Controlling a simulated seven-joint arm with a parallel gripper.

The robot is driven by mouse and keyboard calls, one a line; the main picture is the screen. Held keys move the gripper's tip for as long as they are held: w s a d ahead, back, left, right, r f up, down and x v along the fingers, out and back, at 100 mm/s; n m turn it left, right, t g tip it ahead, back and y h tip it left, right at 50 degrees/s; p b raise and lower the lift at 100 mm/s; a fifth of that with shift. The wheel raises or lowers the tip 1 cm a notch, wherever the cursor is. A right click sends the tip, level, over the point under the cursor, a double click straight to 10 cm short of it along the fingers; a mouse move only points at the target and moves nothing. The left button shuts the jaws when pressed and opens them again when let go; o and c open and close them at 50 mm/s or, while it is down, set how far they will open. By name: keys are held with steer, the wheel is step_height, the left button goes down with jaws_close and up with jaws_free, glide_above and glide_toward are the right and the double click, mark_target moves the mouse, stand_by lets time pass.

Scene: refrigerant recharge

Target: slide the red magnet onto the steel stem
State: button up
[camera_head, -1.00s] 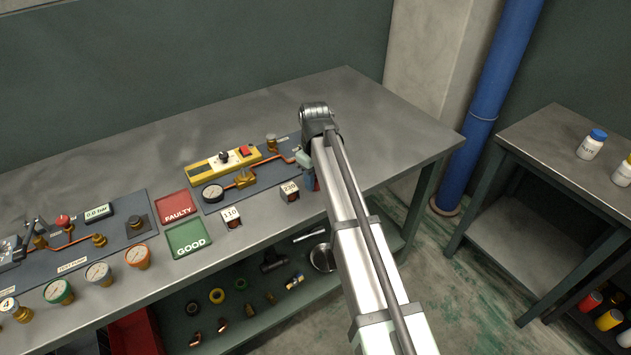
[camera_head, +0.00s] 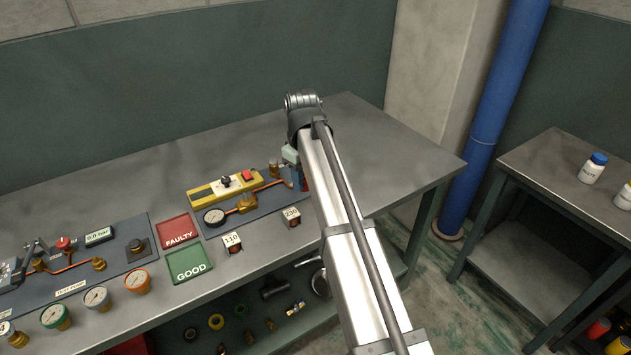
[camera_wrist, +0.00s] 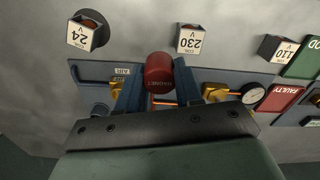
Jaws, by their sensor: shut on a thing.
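The red magnet (camera_wrist: 158,72) is a rounded red cap with lettering, held between the blue fingers of my gripper (camera_wrist: 157,84) in the wrist view. In the head view only a sliver of the magnet (camera_head: 306,178) shows beside my arm. My gripper is shut on it, above the right end of the dark valve board (camera_head: 262,199). I cannot make out the steel stem for certain; my gripper and arm cover part of the board. I cannot tell the magnet's height above the board.
The 230 coil (camera_head: 292,217) and 110 coil (camera_head: 233,242) stand before the board; the 24 coil (camera_wrist: 88,32) shows in the wrist view. A yellow tool (camera_head: 222,188) lies behind the board. A gauge (camera_head: 214,216) and red and green trays (camera_head: 178,231) are left. The bench's back right is clear.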

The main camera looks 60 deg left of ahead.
steer(key=shift+n, duration=0.6)
steer(key=s+a, duration=0.3)
steer(key=s, duration=0.1)
steer(key=s+a+r, duration=0.1)
steer(key=s+a, duration=0.3)
steer(key=s+a+r, duration=0.1)
steer(key=s+a, duration=0.2)
steer(key=s, duration=0.2)
steer(key=shift+s+a, duration=0.1)
steer(key=shift+a, duration=0.1)
steer(key=shift+m, duration=0.7)
steer(key=shift+f, duration=0.1)
steer(key=shift+f, duration=0.1)
steer(key=shift+f, duration=2.05)
steer(key=shift+f, duration=1.9)
